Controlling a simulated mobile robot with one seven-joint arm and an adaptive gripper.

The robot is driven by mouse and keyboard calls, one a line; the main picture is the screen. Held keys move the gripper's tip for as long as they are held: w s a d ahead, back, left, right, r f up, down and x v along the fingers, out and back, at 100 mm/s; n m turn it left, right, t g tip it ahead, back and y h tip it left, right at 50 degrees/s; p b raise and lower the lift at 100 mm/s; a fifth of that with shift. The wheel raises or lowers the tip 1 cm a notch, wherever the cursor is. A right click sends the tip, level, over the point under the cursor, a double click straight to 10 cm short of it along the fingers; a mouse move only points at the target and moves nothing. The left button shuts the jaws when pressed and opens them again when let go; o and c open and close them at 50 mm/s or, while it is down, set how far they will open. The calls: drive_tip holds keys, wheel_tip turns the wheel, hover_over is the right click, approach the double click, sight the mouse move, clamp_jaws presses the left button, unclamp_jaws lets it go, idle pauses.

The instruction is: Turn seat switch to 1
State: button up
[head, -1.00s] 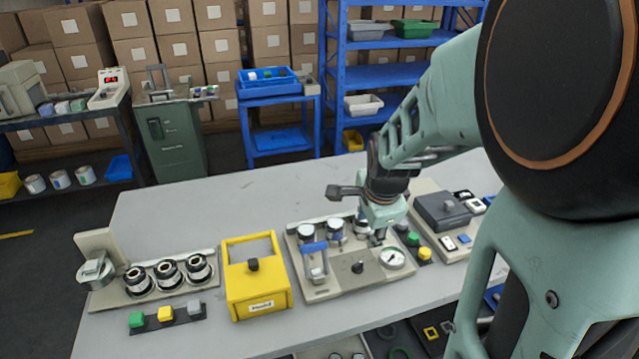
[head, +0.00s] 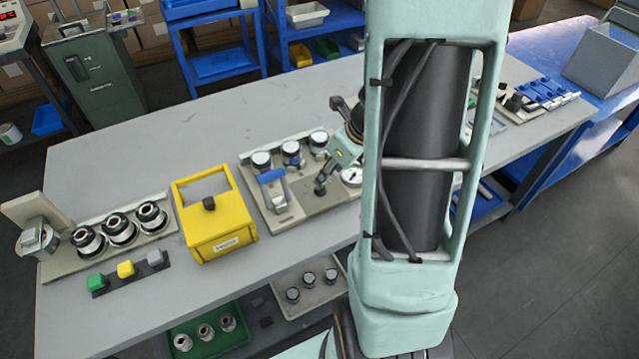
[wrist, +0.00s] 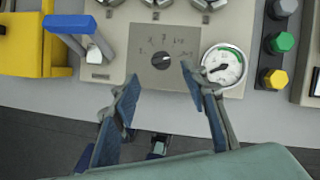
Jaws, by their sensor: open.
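The seat switch (wrist: 160,58) is a small round black knob on a grey square plate, with small printed marks in an arc above it. I cannot tell for sure which mark it points to. My gripper (wrist: 160,74) is open and empty, its two blue-padded fingers spread on either side below the knob in the wrist view. The fingertips look apart from the knob. In the head view my arm covers part of the panel (head: 290,219) that bears the switch.
A round gauge (wrist: 223,65) stands right of the switch, close to the right finger. A blue-handled lever (wrist: 72,27) stands to its left. Yellow box (head: 215,222) and green and yellow buttons (wrist: 281,42) lie farther out. Several metal-rimmed parts stand behind.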

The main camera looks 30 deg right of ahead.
sight(322, 192)
drive_tip(key=b+x, duration=0.2)
drive_tip(key=x, duration=0.5)
drive_tip(key=shift+w+f, duration=0.1)
drive_tip(key=shift+f, duration=0.1)
drive_tip(key=shift+c, duration=0.7)
clamp_jaws()
